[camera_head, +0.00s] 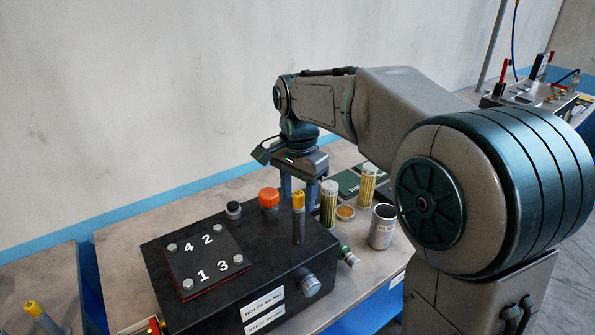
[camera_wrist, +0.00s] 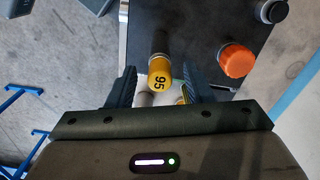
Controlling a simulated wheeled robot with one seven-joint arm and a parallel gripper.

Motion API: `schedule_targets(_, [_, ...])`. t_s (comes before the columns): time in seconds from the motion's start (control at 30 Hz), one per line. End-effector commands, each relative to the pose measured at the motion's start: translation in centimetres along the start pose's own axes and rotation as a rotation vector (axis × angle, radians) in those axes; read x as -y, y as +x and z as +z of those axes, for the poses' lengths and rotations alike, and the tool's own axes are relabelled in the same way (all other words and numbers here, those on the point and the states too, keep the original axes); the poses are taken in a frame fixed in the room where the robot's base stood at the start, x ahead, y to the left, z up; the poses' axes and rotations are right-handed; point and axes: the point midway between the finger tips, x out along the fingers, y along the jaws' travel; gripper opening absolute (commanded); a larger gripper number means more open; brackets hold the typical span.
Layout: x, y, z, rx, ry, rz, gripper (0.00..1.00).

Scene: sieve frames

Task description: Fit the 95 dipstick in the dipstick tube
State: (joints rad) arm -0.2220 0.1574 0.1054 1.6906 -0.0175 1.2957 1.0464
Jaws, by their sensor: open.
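A dipstick with a yellow handle (camera_head: 298,201) stands upright above a dark tube (camera_head: 299,229) at the back right of the black box. In the wrist view the handle's end (camera_wrist: 160,80) reads 95. The handle's lower end meets the tube's top; how deep the stick sits is hidden. My gripper (camera_head: 297,187) points down just behind the handle in the head view. In the wrist view my gripper (camera_wrist: 157,84) is open, with a finger on each side of the handle and gaps between. A second yellow-topped stick (camera_head: 33,309) stands at the lower left.
The black box (camera_head: 255,245) carries an orange cap (camera_head: 269,198), a black cap (camera_head: 233,209) and a numbered plate (camera_head: 208,257) with bolts.

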Motion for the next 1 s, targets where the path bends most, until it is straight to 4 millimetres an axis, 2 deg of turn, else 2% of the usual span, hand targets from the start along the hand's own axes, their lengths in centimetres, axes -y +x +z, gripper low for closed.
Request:
schedule_targets(0.5, [0.0,-10.6,0.1,-0.002,0.000,-0.003,0.47])
schedule_targets(0.7, [0.0,-12.7,0.1,0.000,0.000,0.000,0.47])
schedule_targets(1.0, [-0.1,-13.1,0.1,0.000,0.000,0.000,0.47])
